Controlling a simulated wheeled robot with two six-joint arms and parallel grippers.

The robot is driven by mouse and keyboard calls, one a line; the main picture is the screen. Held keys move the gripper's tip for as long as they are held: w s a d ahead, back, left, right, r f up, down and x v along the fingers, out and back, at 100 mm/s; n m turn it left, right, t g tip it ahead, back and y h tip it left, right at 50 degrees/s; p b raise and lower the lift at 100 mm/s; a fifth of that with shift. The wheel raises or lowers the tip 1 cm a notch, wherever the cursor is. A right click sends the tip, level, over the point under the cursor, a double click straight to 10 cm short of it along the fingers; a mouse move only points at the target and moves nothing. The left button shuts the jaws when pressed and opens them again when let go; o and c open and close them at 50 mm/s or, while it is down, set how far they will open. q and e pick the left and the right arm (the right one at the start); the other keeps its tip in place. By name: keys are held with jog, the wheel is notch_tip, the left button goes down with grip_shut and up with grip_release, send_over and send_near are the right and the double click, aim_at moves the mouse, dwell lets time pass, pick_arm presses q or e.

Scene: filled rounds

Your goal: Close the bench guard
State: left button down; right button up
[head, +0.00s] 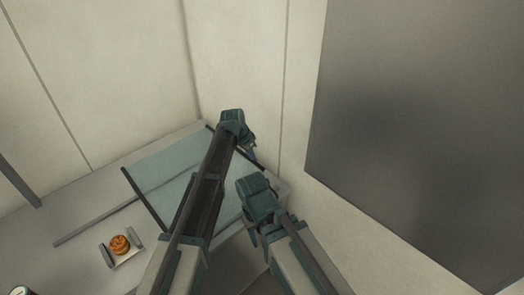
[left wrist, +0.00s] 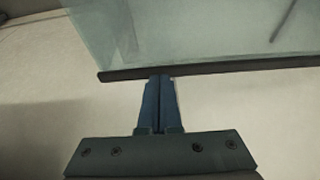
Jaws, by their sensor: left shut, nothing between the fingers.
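The bench guard is a clear, bluish pane (head: 165,165) with dark bars along two opposite edges, over the pale bench in the head view. My arms cover part of it, and I cannot tell its exact tilt. My left gripper (head: 254,153) is at the pane's right end. In the left wrist view, the pane (left wrist: 200,30) fills the top, and its dark edge bar (left wrist: 225,68) runs across. My left gripper (left wrist: 160,78) is shut and empty, its tips at that bar; contact is unclear. My right gripper (head: 252,236) is lower, beside the bench; its fingers are too small to read.
An orange round piece (head: 120,244) sits in a small grey holder on the bench, left of my arms. A round dial (head: 19,291) shows at the bottom left corner. Pale walls stand behind the bench, and a large grey panel (head: 420,130) covers the right wall.

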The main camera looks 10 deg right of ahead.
aim_at(175, 209)
pick_arm(q)
jog(key=s+a, duration=0.6)
jog(key=a, duration=0.3)
jog(key=s+a, duration=0.7)
jog(key=a, duration=0.1)
jog(key=s+a, duration=0.6)
jog(key=a, duration=0.3)
jog(key=shift+s+a, duration=0.25)
jog(key=shift+a, duration=0.05)
jog(key=shift+s+a, duration=0.4)
jog(key=shift+a, duration=0.2)
jog(key=shift+w+d, duration=0.1)
jog(key=shift+w+d, duration=0.15)
jog(key=w+d, duration=0.2)
jog(key=d, duration=0.1)
jog(key=shift+w, duration=0.15)
jog(key=p+v, duration=0.9)
jog(key=v, duration=0.1)
jog(key=shift+a, duration=0.1)
